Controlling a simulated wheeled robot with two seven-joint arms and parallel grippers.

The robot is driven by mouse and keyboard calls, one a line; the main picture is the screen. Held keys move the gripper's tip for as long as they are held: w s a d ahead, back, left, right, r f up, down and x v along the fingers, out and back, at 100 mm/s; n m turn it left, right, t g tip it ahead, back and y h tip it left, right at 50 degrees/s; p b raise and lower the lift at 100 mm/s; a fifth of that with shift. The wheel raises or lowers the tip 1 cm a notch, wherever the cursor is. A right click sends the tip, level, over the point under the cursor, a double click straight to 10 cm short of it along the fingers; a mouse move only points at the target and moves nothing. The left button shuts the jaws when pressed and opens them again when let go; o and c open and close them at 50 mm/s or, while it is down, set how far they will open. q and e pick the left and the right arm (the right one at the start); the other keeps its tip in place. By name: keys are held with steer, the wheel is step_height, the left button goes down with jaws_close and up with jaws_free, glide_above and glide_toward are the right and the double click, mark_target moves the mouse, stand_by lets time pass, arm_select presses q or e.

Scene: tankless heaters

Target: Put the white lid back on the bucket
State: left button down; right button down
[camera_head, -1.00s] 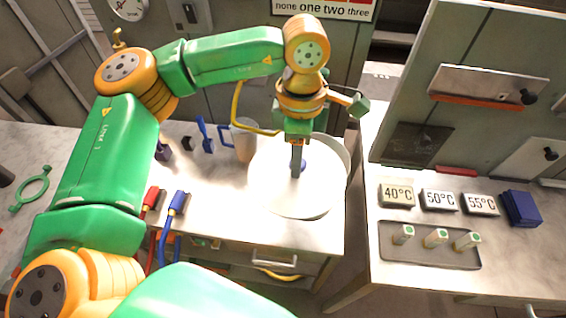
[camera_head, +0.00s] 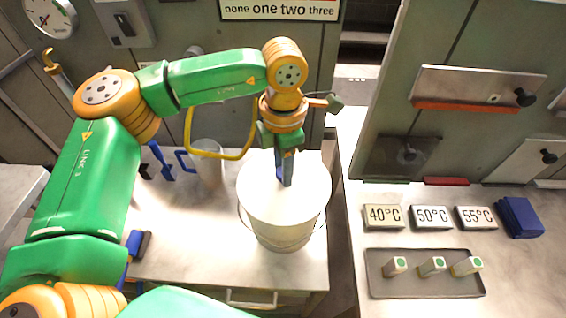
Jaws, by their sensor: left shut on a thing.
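The white lid (camera_head: 258,200) is a flat round disc in the middle of the head view, with a blue handle at its centre. It lies over the top of the pale bucket (camera_head: 282,238), whose lower wall shows below the lid's front edge. The lid looks roughly level and in line with the rim; I cannot tell whether it is fully seated. My left gripper (camera_head: 286,180) points down and is shut on the lid's handle, which it partly hides. My right gripper is not in view.
A blue-handled thing (camera_head: 139,243) lies near the table's front.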

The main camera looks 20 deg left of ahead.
arm_select(q)
steer(key=shift+s, duration=0.2)
steer(key=c, duration=0.6)
jaws_free()
steer(key=shift+c, duration=0.2)
steer(key=shift+o, duration=1.3)
steer(key=shift+w+f, duration=0.1)
steer(key=shift+r, duration=0.4)
step_height(320, 180, up, 6)
steer(key=shift+r+b, duration=0.15)
steer(key=shift+b, duration=0.35)
